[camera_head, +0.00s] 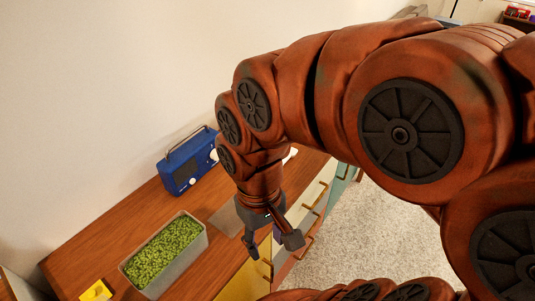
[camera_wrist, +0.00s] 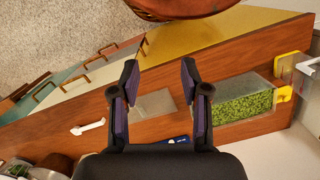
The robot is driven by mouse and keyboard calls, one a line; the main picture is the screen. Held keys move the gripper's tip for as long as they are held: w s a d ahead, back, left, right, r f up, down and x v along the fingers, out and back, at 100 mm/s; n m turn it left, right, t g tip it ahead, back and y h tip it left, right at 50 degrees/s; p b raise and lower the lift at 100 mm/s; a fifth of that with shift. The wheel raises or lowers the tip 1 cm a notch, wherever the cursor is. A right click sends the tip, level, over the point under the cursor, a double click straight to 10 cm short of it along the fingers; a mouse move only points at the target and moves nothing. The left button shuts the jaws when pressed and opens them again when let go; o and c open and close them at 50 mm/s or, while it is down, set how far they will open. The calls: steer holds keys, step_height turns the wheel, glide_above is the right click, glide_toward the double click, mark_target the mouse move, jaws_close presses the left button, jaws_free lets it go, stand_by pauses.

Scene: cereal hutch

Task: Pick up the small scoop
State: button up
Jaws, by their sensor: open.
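My gripper (camera_head: 272,240) points down above the front part of the wooden cabinet top, with its fingers apart and nothing between them. In the wrist view my gripper (camera_wrist: 160,70) spans bare wood near the yellow cabinet front. A small white, long-handled object (camera_wrist: 88,127), which may be the small scoop, lies on the wood to the left of the fingers, apart from them. In the head view a white piece (camera_head: 291,154) shows behind my arm, mostly hidden. I cannot make out a scoop bowl clearly in either view.
A grey planter of green plants (camera_head: 165,257) stands on the wooden top (camera_head: 115,240), with a flat grey plate (camera_head: 228,217) beside it. A blue radio (camera_head: 188,164) stands by the wall. A yellow object (camera_head: 96,291) lies near the planter. Handled cabinet fronts (camera_head: 310,215) face the carpet.

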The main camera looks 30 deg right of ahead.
steer(key=w+d+f+m+t+b, duration=0.1)
steer(key=w+d+m+b, duration=0.2)
steer(key=w, duration=0.8)
steer(key=w+d+m+t+b, duration=0.15)
steer(key=w+d+b, duration=0.3)
steer(key=w, duration=0.55)
steer(key=w+d+f+m+b, duration=0.2)
steer(key=d+f+m, duration=0.1)
steer(key=d, duration=0.2)
steer(key=w+d+f+m+b, duration=0.2)
steer(key=w+d+f, duration=0.1)
steer(key=d, duration=0.3)
steer(key=w+d+f+m+g+b, duration=0.1)
steer(key=w+d+f+m+b, duration=0.1)
steer(key=d, duration=0.4)
steer(key=shift+w+d+f+m, duration=0.15)
steer(key=shift+w+f+m, duration=0.5)
steer(key=shift+f+m, duration=0.25)
steer(key=shift+d+f, duration=0.4)
steer(key=shift+f, duration=0.9)
steer(key=shift+w+d+f+p, duration=0.1)
steer(key=shift+f+p, duration=0.1)
steer(key=shift+f, duration=1.2)
steer(key=shift+w+d+f+p, duration=0.1)
steer(key=shift+f+p, duration=0.1)
steer(key=shift+f, duration=1.2)
jaws_close()
